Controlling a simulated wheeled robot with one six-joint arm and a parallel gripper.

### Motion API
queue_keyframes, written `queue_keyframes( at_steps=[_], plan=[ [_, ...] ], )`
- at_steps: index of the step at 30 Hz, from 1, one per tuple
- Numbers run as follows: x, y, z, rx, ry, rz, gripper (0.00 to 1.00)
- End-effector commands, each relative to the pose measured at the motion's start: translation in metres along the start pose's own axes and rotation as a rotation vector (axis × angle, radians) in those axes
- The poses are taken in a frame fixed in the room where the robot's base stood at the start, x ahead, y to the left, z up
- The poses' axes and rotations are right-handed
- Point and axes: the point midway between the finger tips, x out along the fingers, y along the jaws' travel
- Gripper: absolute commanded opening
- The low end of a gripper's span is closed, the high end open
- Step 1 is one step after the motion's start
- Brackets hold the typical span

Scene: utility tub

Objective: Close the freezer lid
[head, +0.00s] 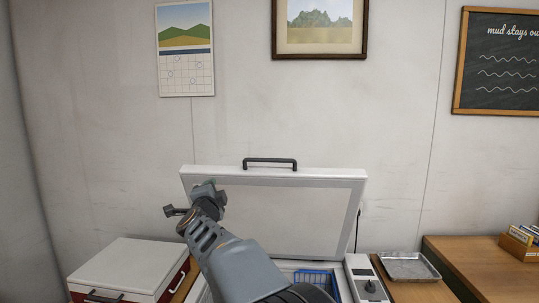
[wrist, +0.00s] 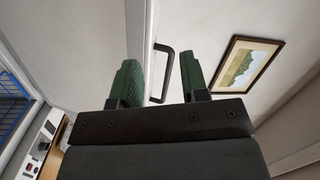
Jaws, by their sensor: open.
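The white freezer lid (head: 300,210) stands raised and tilted back toward the wall, with its inner panel facing me. Its dark bar handle (head: 270,161) is at the middle of the top edge. The lid's edge (wrist: 142,30) and the handle (wrist: 172,60) also show in the wrist view, beyond my fingers. My gripper (head: 210,190) is in front of the lid's upper left part, left of the handle. In the wrist view my gripper (wrist: 159,76) has its green fingers apart with nothing held. Whether a finger touches the lid cannot be told.
A blue basket (head: 315,277) sits in the open freezer, partly behind my arm. A control panel (head: 361,287) is at the freezer's right. A white-lidded red cooler (head: 127,268) stands left. A metal tray (head: 408,266) and wooden counter (head: 480,268) are right.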

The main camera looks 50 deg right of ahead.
Motion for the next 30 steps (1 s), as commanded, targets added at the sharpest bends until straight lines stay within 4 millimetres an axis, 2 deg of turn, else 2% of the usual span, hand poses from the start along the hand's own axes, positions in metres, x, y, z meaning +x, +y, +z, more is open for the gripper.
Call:
queue_keyframes(
  at_steps=[1, 3, 6, 9, 14, 30],
  plan=[
    [0.014, -0.004, -0.023, 0.066, 0.114, 0.001, 0.41],
    [0.025, -0.004, -0.051, 0.148, 0.254, -0.002, 0.41],
    [0.033, 0.000, -0.079, 0.229, 0.407, -0.004, 0.41],
    [0.036, 0.004, -0.098, 0.278, 0.507, -0.005, 0.41],
    [0.046, 0.006, -0.116, 0.306, 0.571, -0.005, 0.41],
    [0.127, 0.013, -0.168, 0.305, 0.572, -0.005, 0.41]
  ],
)
